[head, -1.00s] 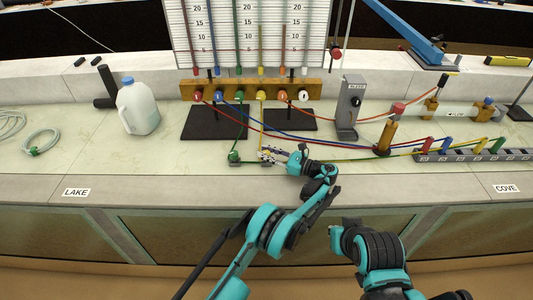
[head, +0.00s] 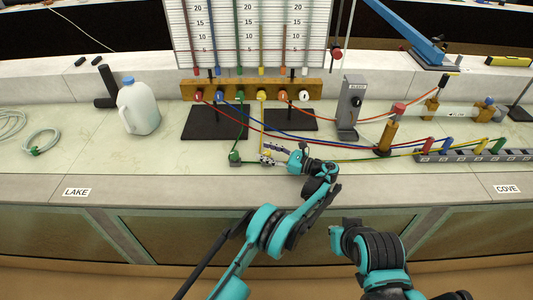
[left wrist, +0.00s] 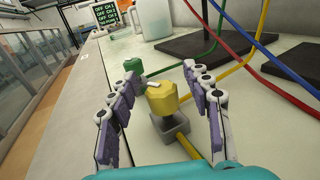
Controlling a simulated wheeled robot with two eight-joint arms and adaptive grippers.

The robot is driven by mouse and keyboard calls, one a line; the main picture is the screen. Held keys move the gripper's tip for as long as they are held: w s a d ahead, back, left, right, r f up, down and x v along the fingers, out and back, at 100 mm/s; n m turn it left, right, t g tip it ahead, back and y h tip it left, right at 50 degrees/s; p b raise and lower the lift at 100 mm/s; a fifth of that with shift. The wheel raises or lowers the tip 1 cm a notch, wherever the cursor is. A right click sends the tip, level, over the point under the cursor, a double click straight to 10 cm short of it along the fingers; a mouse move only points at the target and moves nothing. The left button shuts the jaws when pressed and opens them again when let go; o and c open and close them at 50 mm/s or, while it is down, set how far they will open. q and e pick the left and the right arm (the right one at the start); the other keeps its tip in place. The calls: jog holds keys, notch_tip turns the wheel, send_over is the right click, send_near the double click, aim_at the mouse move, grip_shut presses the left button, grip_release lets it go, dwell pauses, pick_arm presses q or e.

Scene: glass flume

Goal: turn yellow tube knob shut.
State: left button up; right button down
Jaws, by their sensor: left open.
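The yellow knob (left wrist: 162,98) stands on a small grey valve block (left wrist: 172,132), with a short white pointer on its top. A yellow tube (left wrist: 240,65) leads away behind it. My left gripper (left wrist: 160,104) is open, with one finger on each side of the knob. Gaps show between the knob and both fingers. In the head view my left gripper (head: 270,154) reaches the bench at the knob and mostly hides it. My right arm shows at the lower right of the head view, but its gripper is not visible.
A green knob (left wrist: 133,66) stands close by, just beyond the left finger in the wrist view. Red, blue and green tubes cross the bench nearby. A row of colored knobs (head: 250,95) on a wooden rail and a white jug (head: 138,108) stand behind.

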aim_at(265, 152)
pick_arm(q)
notch_tip(265, 152, up, 10)
jog(key=shift+f, duration=0.2)
dwell(0.3)
jog(key=s+a+r+n+g+h, duration=0.1)
jog(key=a+r+n+h, duration=0.25)
jog(key=a+r, duration=0.45)
jog(key=s+a+n+g+h, duration=0.1)
jog(key=s+a+n+h, duration=0.35)
jog(key=s+a, duration=0.55)
jog(key=s+f+n+h, duration=0.3)
jog(key=s+n, duration=0.4)
jog(key=s, duration=0.7)
jog(key=s+f+n+t+h, duration=0.1)
jog(key=s+f+n+h, duration=0.3)
jog(key=s+n, duration=0.4)
jog(key=s+h, duration=0.1)
jog(key=s, duration=0.4)
jog(key=shift+s+f+t, duration=0.2)
jog(key=shift+s+t, duration=0.1)
jog(key=shift+s, duration=0.05)
